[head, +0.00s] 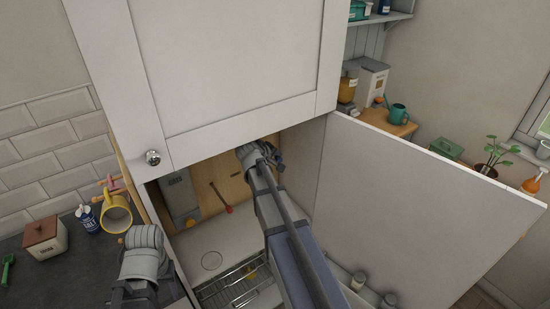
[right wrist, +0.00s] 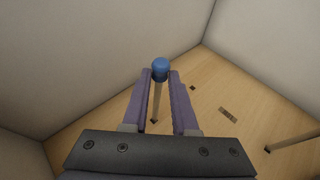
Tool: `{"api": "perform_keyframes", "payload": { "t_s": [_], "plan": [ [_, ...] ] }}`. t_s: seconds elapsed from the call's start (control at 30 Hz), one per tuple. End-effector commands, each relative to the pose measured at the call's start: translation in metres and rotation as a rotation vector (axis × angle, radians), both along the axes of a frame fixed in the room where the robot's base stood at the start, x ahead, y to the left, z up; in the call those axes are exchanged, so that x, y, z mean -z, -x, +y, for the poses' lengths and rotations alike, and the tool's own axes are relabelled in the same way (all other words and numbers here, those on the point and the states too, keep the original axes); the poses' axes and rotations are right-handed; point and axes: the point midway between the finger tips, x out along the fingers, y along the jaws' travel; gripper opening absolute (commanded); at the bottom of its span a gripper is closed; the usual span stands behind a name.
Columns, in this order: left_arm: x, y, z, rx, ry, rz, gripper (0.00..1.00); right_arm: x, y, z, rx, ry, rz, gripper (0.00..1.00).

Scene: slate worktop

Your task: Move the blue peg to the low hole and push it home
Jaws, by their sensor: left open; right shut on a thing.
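The blue peg (right wrist: 160,68) has a rounded blue head and a pale shaft; it stands between the fingers of my right gripper (right wrist: 161,92). The gripper is shut on it. In the head view, my right gripper (head: 262,160) is inside the cabinet near its wooden back panel (head: 212,180). I cannot tell whether the peg's far end touches the panel. In the right wrist view, the panel shows a small dark spot (right wrist: 193,88), perhaps a hole; which hole is low is unclear. My left gripper (head: 140,270) is outside the cabinet at lower left, its fingers hardly visible.
A red-tipped peg (head: 229,209) sticks out of the panel. A grey box (head: 179,195) stands inside at left; a wire rack (head: 230,285) lies in front. The open door (head: 400,195) bounds the right side.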

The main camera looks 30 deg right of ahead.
Motion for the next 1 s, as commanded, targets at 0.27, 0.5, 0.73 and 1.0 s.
{"api": "perform_keyframes", "payload": {
  "t_s": [0.27, 0.5, 0.73, 1.0],
  "plan": [
    [0.0, 0.0, 0.0, 0.0, 0.0, 0.0, 0.5, 0.0, 0.0, 0.0, 0.0, 0.0, 0.0, 0.0],
    [0.0, 0.0, 0.0, 0.0, 0.0, 0.0, 0.5, 0.0, 0.0, 0.0, 0.0, 0.0, 0.0, 0.0],
    [0.0, 0.0, 0.0, 0.0, 0.0, 0.0, 0.5, 0.0, 0.003, 0.0, 0.0, 0.0, 0.0, 0.0],
    [0.0, 0.0, 0.0, 0.0, 0.0, 0.0, 0.5, 0.0, 0.014, -0.001, 0.001, 0.0, 0.001, 0.0]
  ]
}}
